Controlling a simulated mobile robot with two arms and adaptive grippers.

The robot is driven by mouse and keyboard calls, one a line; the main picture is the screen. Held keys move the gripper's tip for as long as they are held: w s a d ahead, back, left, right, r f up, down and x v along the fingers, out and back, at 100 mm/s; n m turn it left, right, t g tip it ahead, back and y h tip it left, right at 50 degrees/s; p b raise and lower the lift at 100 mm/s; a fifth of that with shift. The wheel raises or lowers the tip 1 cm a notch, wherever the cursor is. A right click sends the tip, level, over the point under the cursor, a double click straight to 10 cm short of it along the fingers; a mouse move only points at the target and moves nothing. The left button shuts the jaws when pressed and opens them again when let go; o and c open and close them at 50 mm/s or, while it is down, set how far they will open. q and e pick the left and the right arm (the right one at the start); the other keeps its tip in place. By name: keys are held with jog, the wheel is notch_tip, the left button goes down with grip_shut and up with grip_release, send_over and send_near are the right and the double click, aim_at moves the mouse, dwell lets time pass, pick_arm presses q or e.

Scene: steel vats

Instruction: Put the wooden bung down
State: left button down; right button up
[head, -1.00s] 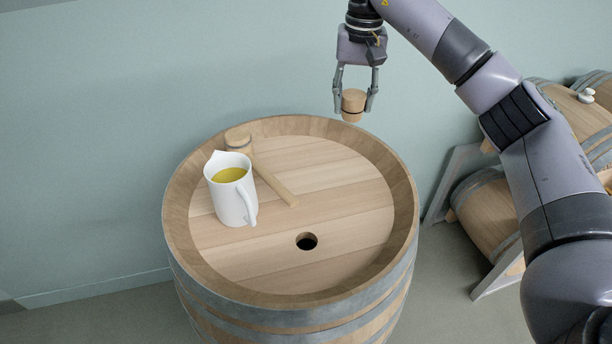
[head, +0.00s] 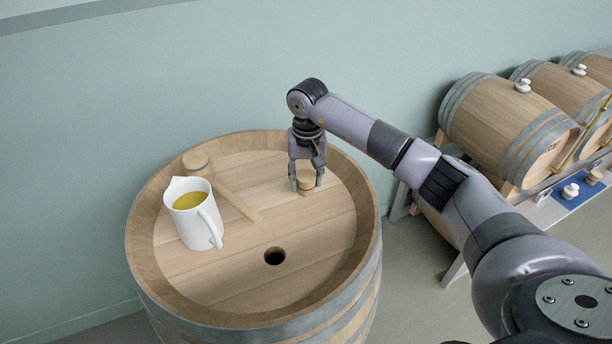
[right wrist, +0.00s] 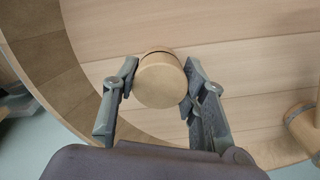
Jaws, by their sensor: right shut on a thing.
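The wooden bung (head: 305,185) is a short, light tapered plug. It is between the fingers of my right gripper (head: 306,182), at the back right of the barrel head (head: 300,228), inside the raised rim. In the right wrist view the bung's round top (right wrist: 161,82) lies between the two fingertips (right wrist: 160,84), which are shut on it. It is at or very close to the boards; I cannot tell if it touches them. The dark bung hole (head: 275,257) is open, nearer the front. My left gripper is not in view.
A white jug (head: 194,222) of yellow liquid stands on the left of the barrel head. A wooden mallet (head: 232,200) lies behind it, its handle pointing toward the hole. Racked barrels (head: 500,120) stand at the right. The boards right of the hole are clear.

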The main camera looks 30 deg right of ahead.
jog(key=shift+f, duration=0.25)
jog(key=shift+f, duration=0.2)
jog(key=o, duration=1.3)
jog(key=shift+r, duration=0.2)
